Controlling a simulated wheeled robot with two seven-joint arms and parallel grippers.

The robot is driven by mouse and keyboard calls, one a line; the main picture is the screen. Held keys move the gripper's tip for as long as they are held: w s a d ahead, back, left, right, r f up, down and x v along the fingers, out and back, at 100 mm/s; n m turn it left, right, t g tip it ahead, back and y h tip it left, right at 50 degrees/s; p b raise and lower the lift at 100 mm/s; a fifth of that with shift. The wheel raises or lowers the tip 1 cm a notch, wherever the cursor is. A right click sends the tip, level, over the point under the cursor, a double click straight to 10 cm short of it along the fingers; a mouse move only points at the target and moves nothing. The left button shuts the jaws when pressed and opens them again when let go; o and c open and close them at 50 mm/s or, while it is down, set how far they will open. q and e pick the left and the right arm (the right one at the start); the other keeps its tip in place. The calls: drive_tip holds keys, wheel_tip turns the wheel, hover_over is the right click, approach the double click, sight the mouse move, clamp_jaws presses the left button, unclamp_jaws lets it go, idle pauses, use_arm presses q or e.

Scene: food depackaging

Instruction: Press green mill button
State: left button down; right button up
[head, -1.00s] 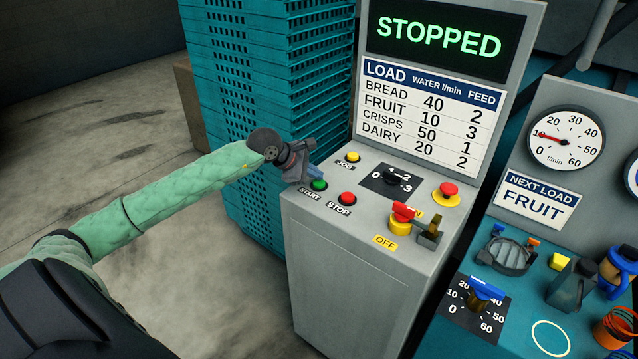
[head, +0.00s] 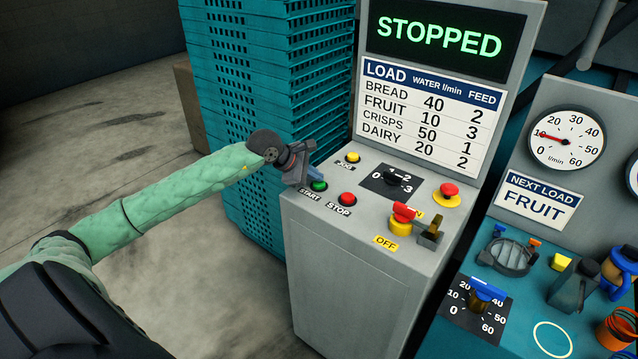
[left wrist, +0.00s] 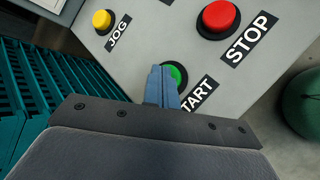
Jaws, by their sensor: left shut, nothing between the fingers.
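The green START button (head: 319,186) sits at the left front of the grey control panel (head: 350,228). My left gripper (head: 315,173) is shut and empty, its blue-grey fingertips just above and beside the green button. In the left wrist view the shut fingertips (left wrist: 164,92) partly cover the green button (left wrist: 180,73); I cannot tell whether they touch it. The display (head: 440,38) reads STOPPED. My right gripper is not in view.
The red STOP button (head: 347,199) is just right of START, and the yellow JOG button (head: 353,157) is behind it. A dial (head: 391,178), a red emergency button (head: 448,189) and a red-handled switch (head: 404,213) are further right. Teal crates (head: 245,110) stand close behind my left gripper.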

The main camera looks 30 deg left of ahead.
sight(315, 183)
use_arm(q)
drive_tip(key=shift+f+b, duration=0.3)
idle(0.4)
drive_tip(key=shift+r, duration=0.9)
drive_tip(key=shift+r, duration=0.15)
drive_tip(key=shift+r, duration=2.45)
